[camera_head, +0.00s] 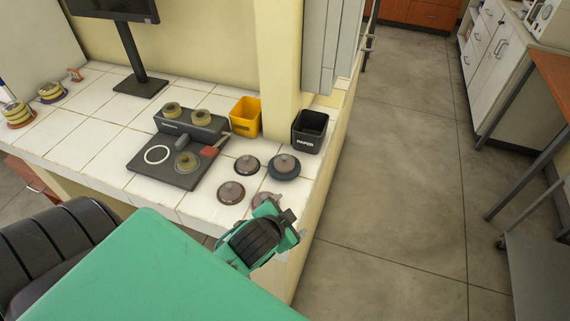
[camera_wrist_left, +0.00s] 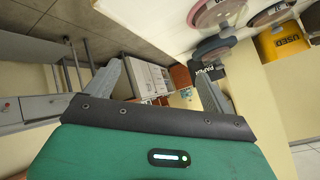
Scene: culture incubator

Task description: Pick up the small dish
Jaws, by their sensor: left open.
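Several small round dishes with raised grey-brown centres sit on the white tiled counter at its front right corner. One (camera_head: 247,165) is near the black bin, one (camera_head: 284,167) has a wider blue-grey rim, and one (camera_head: 231,192) is nearer the front edge. Another (camera_head: 266,199) is partly hidden by my left gripper (camera_head: 279,213). I cannot tell which is the small dish meant. My left gripper is open and empty at the counter edge, close to the partly hidden dish. In the left wrist view, its spread fingers (camera_wrist_left: 160,78) have dishes (camera_wrist_left: 213,47) beside and above the right finger.
A black bin (camera_head: 310,131) and a yellow bin (camera_head: 245,116) stand behind the dishes. A dark device (camera_head: 150,174) with round dishes on it lies to their left. A monitor (camera_head: 139,82) stands further back. Open floor (camera_head: 400,200) lies to the right.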

